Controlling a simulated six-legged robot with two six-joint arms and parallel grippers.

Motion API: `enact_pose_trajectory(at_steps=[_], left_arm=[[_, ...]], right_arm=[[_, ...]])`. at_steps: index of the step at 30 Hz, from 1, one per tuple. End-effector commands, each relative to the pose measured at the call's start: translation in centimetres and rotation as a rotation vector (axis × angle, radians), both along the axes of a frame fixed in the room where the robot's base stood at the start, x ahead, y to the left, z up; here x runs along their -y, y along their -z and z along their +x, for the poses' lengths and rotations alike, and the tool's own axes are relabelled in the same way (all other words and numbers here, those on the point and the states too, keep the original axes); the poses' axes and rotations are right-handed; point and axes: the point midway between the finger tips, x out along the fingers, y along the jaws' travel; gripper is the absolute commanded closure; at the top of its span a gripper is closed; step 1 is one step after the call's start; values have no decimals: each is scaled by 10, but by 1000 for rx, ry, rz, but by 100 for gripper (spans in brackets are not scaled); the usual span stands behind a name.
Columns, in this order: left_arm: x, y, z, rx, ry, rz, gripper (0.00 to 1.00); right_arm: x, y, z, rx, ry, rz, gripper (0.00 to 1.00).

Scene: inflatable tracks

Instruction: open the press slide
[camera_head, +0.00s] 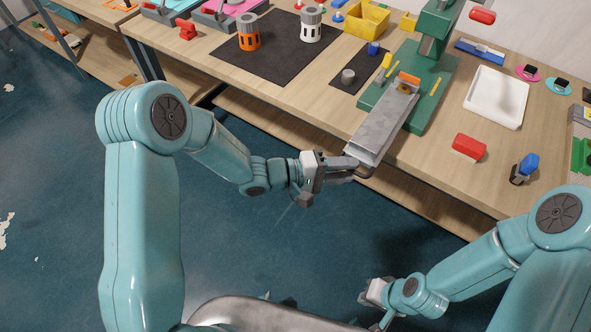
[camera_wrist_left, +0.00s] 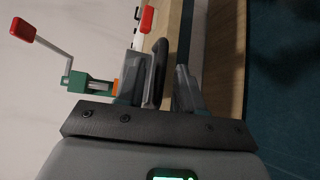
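The green press (camera_head: 432,60) stands on the workbench. Its grey metal slide (camera_head: 383,122) sticks out from the press base past the bench's front edge. My left gripper (camera_head: 352,170) is at the slide's outer end, by its dark handle (camera_head: 367,172). In the left wrist view, the dark handle (camera_wrist_left: 158,70) stands between the two fingers of my left gripper (camera_wrist_left: 160,85), with a narrow gap beside the right finger. The fingers look open around it. My right gripper (camera_head: 378,298) hangs low in front of the bench, away from the press; its fingers are not clear.
A red block (camera_head: 469,148), a white tray (camera_head: 497,97) and a blue-and-black item (camera_head: 524,168) lie right of the press. A dark mat (camera_head: 278,48) with an orange-and-grey (camera_head: 248,32) and a white-and-grey (camera_head: 311,25) cylinder lies left. Floor before the bench is clear.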

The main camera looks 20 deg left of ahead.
Motion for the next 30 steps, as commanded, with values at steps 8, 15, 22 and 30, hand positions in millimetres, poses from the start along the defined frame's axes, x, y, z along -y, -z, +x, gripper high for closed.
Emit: enact_pose_trajectory(at_steps=[8, 15, 22, 30], left_arm=[[-67, -11, -31, 1, -8, 1, 63], [-111, -19, -53, 1, -5, 0, 63], [-126, -21, -61, 0, -1, 0, 63], [-126, -21, -62, 0, 0, 0, 63]], right_arm=[[0, 4, 0, 0, 0, 0, 100], [0, 4, 0, 0, 0, 0, 100], [0, 4, 0, 0, 0, 0, 100], [0, 4, 0, 0, 0, 0, 100]])
